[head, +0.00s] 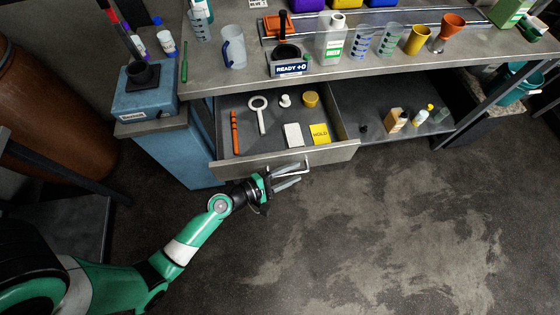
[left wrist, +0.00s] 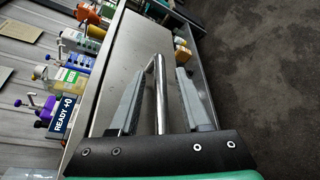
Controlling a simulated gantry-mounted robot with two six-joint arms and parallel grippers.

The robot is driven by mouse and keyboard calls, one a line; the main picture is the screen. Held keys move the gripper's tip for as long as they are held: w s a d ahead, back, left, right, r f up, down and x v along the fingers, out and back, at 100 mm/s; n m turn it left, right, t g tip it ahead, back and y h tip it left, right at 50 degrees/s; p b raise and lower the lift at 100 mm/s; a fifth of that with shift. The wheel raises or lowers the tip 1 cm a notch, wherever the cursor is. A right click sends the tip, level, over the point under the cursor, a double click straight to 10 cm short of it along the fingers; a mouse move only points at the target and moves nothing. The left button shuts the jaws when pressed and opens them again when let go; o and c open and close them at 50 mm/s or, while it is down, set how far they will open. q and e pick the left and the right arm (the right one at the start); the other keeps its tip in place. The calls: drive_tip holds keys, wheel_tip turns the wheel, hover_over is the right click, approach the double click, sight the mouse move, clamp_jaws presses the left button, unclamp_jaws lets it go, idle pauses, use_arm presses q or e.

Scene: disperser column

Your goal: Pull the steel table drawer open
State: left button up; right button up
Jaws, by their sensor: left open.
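The steel drawer (head: 232,166) under the table stands pulled out in the head view, its inside showing. Its metal bar handle (head: 306,164) is on the front panel. My left gripper (head: 299,174) is open at the handle, in front of the drawer. In the left wrist view the handle bar (left wrist: 159,85) runs between the two spread fingers, with gaps visible on both sides. My right gripper is in neither view.
The drawer holds an orange tool (head: 235,132), a white ring-headed tool (head: 260,112), a yellow HOLD note (head: 320,134) and other small items. A blue cabinet (head: 190,150) stands left of it. Cups and bottles crowd the tabletop (head: 215,78). The floor in front is clear.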

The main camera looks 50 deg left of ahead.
use_arm(q)
drive_tip(key=v, duration=1.1)
drive_tip(key=shift+s+p, duration=0.35)
drive_tip(key=shift+p, duration=0.1)
drive_tip(key=shift+r, duration=0.1)
